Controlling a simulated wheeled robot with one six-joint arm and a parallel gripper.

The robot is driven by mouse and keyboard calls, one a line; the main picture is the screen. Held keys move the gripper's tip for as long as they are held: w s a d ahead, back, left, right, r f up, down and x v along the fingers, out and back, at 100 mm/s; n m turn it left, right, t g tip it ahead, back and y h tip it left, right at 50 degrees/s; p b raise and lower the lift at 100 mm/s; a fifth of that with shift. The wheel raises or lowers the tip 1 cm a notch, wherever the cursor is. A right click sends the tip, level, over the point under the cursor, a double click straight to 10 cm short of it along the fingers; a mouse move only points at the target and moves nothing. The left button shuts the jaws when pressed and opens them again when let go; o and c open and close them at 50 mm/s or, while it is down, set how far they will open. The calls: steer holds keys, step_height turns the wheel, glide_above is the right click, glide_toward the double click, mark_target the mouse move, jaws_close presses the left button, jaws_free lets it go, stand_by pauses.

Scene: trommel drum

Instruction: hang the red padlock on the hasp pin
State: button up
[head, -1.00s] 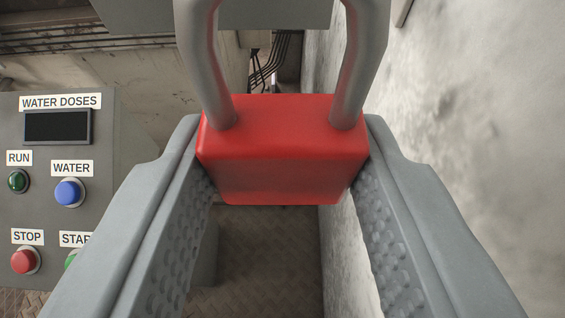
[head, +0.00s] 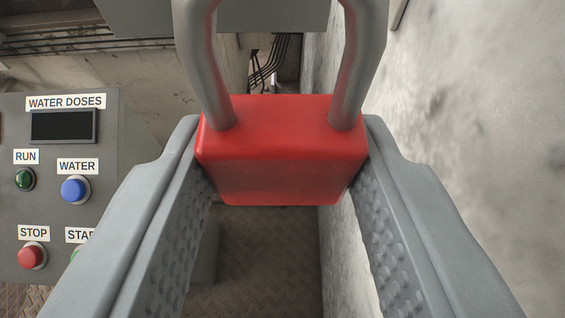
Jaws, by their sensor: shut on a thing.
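The red padlock (head: 281,160) is close in front of the camera, upright, with its thick grey shackle (head: 207,70) pointing up. The top of the shackle is cut off by the upper picture edge. My gripper (head: 283,165) is shut on the padlock body, one grey finger against each side. The hasp pin is not visible in this view.
A grey control panel (head: 105,120) with a dark display, labels and coloured buttons stands on the left. A pale stained wall (head: 480,110) fills the right. A grey box (head: 270,14) and black cables (head: 266,70) are behind the shackle. Patterned floor (head: 265,260) shows below.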

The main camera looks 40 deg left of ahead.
steer(key=shift+s+d, duration=1.4)
stand_by(0.4)
glide_toward(281, 201)
steer(key=shift+s+d+f, duration=0.2)
steer(key=shift+f, duration=0.35)
steer(key=shift+s+d+f, duration=0.15)
steer(key=shift+f, duration=0.4)
stand_by(1.0)
